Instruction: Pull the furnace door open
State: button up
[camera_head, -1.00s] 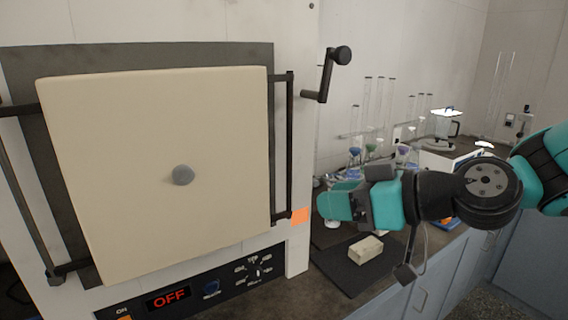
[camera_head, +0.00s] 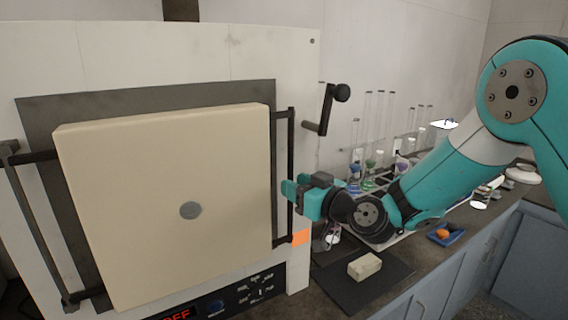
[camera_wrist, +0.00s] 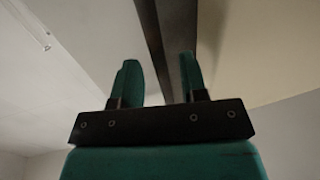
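The right finger is nearer the strip than the left. I see no firm grip. The door looks shut.
A dark crank handle (camera_head: 326,110) sticks out above my gripper. Below, a pale brick (camera_head: 364,266) lies on a dark mat (camera_head: 345,290). Glassware (camera_head: 375,165) stands on the counter behind my arm. A control panel (camera_head: 240,295) is under the door.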

jog(key=shift+p+x, duration=0.85)
jog(key=shift+x, duration=1.25)
jog(key=shift+s, duration=0.1)
grip_shut()
